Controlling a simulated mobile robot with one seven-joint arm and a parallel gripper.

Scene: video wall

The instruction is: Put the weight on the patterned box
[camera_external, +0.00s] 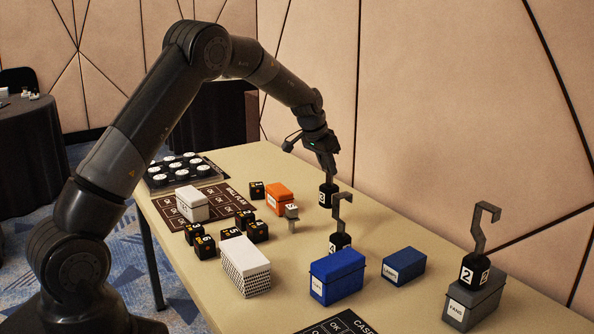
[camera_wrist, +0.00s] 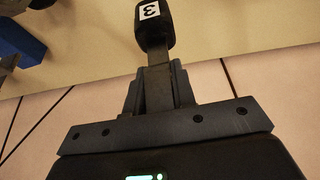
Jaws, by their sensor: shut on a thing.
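My gripper (camera_external: 328,170) is shut on the upright stem of a black weight (camera_external: 327,196) near the wall side of the table. The weight has a white label, read as 3 in the wrist view (camera_wrist: 152,20), where its block lies beyond my fingers (camera_wrist: 158,90). I cannot tell whether its base touches the table. The patterned box (camera_external: 246,279), with a white lid and black-and-white speckled sides, stands at the near left, well away from my gripper. Nothing is on its lid.
A third (camera_external: 475,270) stands on a grey box (camera_external: 474,303). A smaller blue box (camera_external: 404,266), an orange box (camera_external: 279,199), a white box (camera_external: 191,204) and several black cubes (camera_external: 205,246) lie around.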

